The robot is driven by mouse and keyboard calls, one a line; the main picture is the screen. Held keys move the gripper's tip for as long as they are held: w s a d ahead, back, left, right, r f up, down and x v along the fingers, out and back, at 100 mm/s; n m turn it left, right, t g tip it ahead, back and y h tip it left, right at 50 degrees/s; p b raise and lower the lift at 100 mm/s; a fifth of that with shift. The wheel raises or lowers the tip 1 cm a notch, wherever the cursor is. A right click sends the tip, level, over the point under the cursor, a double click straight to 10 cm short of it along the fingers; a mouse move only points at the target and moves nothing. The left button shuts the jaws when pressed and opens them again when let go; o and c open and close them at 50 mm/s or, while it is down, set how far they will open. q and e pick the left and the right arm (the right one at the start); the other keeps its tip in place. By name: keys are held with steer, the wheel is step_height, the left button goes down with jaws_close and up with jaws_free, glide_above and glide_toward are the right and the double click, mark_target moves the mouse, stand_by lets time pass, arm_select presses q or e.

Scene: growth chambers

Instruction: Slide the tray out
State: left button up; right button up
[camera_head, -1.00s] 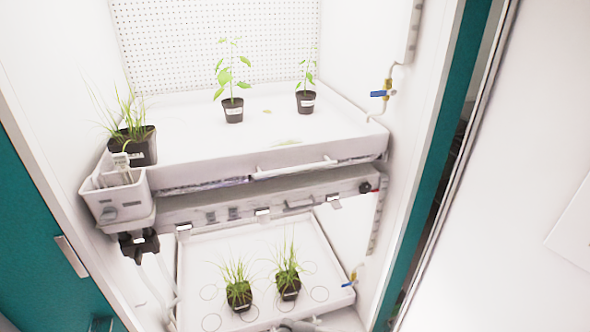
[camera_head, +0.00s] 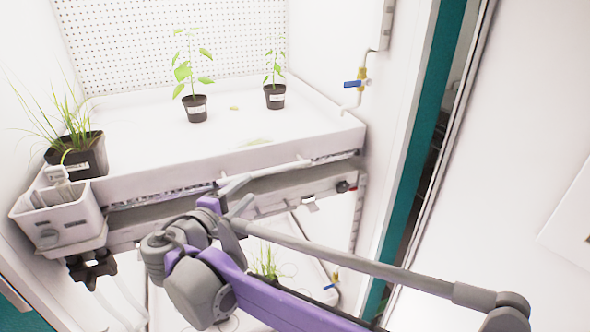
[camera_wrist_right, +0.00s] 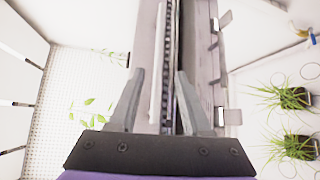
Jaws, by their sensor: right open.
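The upper white tray (camera_head: 320,130) rests in the chamber, with a pale handle bar (camera_head: 285,168) along its front edge. My right gripper (camera_head: 228,192) has its fingers at that front edge, by the handle's left part; my wrist covers some of it. In the right wrist view the gripper (camera_wrist_right: 160,73) is open, its two fingers spread on either side of the narrow front edge. I cannot tell whether they touch it. A lower white tray (camera_head: 312,262) is mostly hidden behind my right arm. My left gripper is not in view.
Two seedlings in black pots (camera_head: 195,108) stand on the upper tray. A grassy pot (camera_head: 80,155) sits at a white caddy (camera_head: 62,222) on its left corner. A blue-handled valve (camera_head: 356,84) is on the right wall. Lower grassy pots (camera_wrist_right: 290,98) show in the wrist view.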

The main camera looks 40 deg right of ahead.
mark_target(264, 173)
steer(key=x, duration=1)
steer(key=shift+w+d+r+p, duration=0.1)
steer(key=shift+w+d+p, duration=0.05)
steer(key=shift+d+p, duration=0.15)
steer(key=shift+a, duration=0.1)
steer(key=shift+c, duration=0.2)
jaws_close()
stand_by(0.8)
